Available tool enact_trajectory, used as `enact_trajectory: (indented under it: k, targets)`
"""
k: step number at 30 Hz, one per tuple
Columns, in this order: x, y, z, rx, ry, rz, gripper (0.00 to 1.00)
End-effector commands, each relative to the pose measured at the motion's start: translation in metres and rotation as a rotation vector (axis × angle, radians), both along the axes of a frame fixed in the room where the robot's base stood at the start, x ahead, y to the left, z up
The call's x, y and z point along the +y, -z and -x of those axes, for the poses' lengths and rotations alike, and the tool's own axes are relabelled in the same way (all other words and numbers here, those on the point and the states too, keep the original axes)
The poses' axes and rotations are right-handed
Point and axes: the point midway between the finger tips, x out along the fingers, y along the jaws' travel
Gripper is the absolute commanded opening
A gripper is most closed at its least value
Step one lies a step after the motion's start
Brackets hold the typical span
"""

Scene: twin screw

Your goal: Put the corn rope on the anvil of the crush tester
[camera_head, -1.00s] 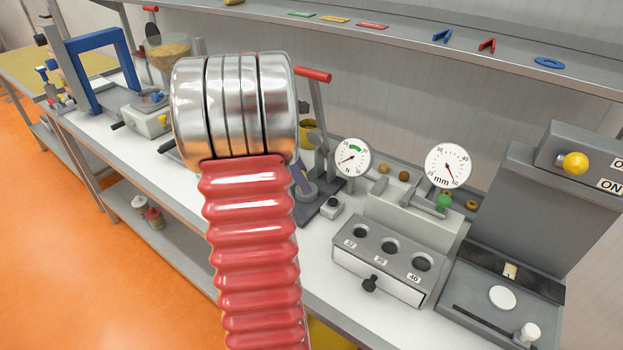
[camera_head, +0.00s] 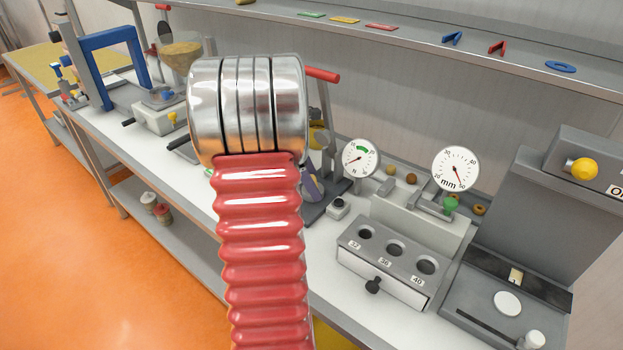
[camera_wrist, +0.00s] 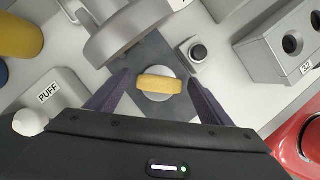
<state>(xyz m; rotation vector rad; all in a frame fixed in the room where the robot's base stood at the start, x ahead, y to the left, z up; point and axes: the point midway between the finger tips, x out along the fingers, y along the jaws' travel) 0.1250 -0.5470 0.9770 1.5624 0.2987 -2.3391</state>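The corn rope (camera_wrist: 159,85), a short yellow piece, lies across the round grey anvil (camera_wrist: 155,71) in the wrist view and appears to rest on it. My gripper (camera_wrist: 158,79) is open. Its two purple fingers stand on either side of the corn rope, with a gap at each end. The crush tester stands behind my red arm in the head view. Its red-handled lever (camera_head: 322,74) and its round N gauge (camera_head: 359,158) show. The corn rope is hidden in the head view.
A grey block with numbered holes (camera_head: 390,262) stands right of the tester. A black button (camera_wrist: 198,53) is close to the anvil's right. A grey PUFF box (camera_wrist: 52,95) is at left in the wrist view. A mm gauge (camera_head: 455,168) stands behind the block.

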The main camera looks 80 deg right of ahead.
Motion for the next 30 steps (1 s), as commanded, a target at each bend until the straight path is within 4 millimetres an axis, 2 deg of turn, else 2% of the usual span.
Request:
enact_trajectory:
  k: [8,14,30]
  targets:
    - [0.000,-0.001,0.000,0.000,0.001,0.000,0.74]
    - [0.001,-0.014,-0.004,0.000,0.000,0.002,0.74]
    - [0.014,-0.095,-0.036,-0.001,0.000,0.002,0.74]
